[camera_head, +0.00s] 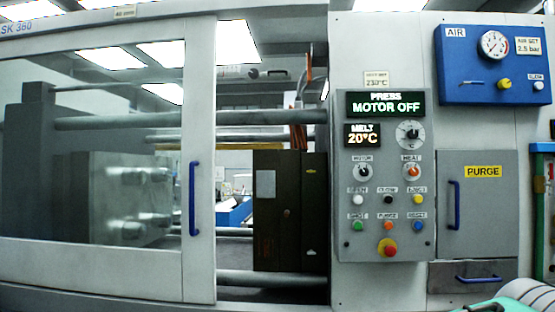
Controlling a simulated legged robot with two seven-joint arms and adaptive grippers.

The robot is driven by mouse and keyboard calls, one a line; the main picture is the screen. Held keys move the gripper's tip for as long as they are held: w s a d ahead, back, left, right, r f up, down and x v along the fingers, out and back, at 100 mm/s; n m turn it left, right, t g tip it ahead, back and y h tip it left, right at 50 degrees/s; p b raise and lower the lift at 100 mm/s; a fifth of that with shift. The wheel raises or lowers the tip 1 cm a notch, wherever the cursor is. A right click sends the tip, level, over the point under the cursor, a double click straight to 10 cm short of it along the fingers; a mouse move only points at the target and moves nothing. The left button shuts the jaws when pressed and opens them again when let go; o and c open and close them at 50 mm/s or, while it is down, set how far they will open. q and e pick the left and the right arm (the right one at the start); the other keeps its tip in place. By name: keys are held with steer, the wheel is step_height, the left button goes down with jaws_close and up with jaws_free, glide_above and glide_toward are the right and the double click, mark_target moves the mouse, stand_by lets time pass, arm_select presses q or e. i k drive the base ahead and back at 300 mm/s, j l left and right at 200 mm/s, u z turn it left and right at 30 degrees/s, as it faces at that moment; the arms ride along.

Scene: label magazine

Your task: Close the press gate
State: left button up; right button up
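The press gate (201,110) is a pale framed sliding door with a large window on the left of the view. A vertical blue handle (193,198) is on its right-hand frame. A gap (235,180) stands between the gate's right edge and the control panel (385,255), so the gate is partly open. Through the gap I see horizontal bars and a dark cabinet. Neither of my grippers shows in the view.
The panel carries several knobs and buttons and a red stop button (387,247); its display (385,104) reads "MOTOR OFF". A purge door (485,215) and a blue air panel (492,60) are right. A white rounded part, possibly mine, shows at bottom right.

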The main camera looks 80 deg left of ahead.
mark_target(187, 275)
steer(key=u, duration=3.95)
steer(key=z, duration=0.2)
steer(key=i+j+z, duration=0.8)
steer(key=k+l, duration=0.05)
